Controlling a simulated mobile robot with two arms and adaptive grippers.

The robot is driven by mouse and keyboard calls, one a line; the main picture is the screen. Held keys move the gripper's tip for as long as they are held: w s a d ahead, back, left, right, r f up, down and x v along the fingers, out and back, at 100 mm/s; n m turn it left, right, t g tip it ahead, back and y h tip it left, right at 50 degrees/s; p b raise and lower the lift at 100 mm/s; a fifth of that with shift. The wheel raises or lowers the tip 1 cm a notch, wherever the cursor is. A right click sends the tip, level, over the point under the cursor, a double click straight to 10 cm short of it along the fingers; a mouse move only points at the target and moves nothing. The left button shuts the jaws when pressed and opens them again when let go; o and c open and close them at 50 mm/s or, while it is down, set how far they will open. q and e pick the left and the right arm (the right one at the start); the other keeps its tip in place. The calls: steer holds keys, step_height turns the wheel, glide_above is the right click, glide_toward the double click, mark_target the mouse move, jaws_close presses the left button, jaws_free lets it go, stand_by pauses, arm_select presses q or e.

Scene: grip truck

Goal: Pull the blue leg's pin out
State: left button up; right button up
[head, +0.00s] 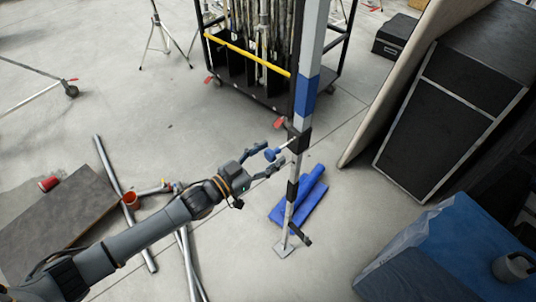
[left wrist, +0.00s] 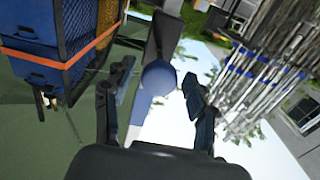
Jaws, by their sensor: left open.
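The leg (head: 305,125) is an upright pale pole with a blue band (head: 306,97) and black collars, standing on a small foot plate (head: 283,250). The pin has a round blue knob (head: 271,154) and a thin pale shaft running into the black collar (head: 299,139). My left gripper (head: 273,156) is open beside the pole, with its fingers on either side of the knob. In the left wrist view the knob (left wrist: 158,77) sits between the open fingers (left wrist: 158,92), with a visible gap to each. My right gripper is not in view.
Blue padded blocks (head: 303,200) lie on the floor behind the leg's lower part. A black cart (head: 250,75) with poles stands behind. Dark panels (head: 450,120) and a blue-covered case (head: 450,250) are at right. Loose metal tubes (head: 120,200) lie at left.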

arm_select(q)
steer(key=v, duration=1.2)
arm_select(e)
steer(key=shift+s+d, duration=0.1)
